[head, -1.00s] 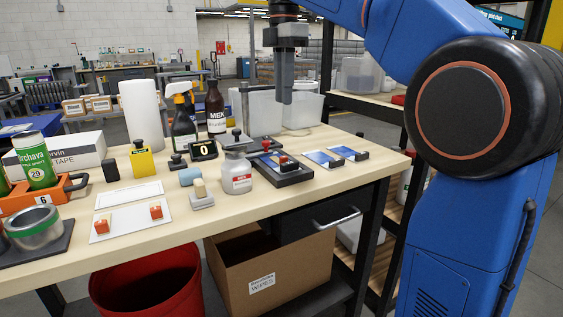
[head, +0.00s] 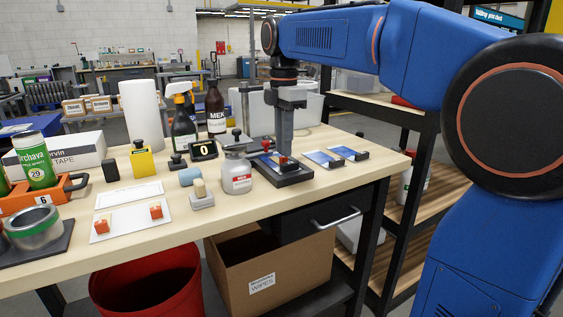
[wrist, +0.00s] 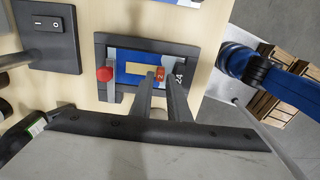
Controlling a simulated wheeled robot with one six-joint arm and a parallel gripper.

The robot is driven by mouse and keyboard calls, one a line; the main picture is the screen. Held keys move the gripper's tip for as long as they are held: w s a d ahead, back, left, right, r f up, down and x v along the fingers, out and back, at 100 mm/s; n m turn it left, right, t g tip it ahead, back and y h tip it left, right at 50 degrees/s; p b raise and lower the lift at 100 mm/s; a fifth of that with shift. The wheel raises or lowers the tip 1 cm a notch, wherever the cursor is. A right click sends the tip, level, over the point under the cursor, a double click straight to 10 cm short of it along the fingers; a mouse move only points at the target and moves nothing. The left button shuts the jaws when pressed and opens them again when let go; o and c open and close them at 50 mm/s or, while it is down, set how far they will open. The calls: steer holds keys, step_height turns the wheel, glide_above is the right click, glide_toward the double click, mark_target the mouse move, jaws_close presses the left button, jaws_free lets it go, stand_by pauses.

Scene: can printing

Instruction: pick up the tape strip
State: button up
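A pale tan strip (wrist: 140,68) with an orange tab (wrist: 160,73) at its right end lies on the blue plate of a dark-framed fixture in the wrist view; it looks like the tape strip. My gripper (wrist: 161,85) points down over the fixture, with its two fingers apart and the orange tab between or just beyond their tips. I cannot tell whether they touch it. In the head view my gripper (head: 284,152) is over the dark fixture (head: 292,180), and the strip is too small to tell.
A red knob (wrist: 104,74) stands on the fixture left of the strip. A brown MEK bottle (head: 214,108) stands behind.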

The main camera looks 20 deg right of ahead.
steer(key=shift+f, duration=1.4)
jaws_close()
steer(key=shift+r, duration=0.15)
step_height(320, 180, up, 11)
steer(key=shift+f, duration=0.2)
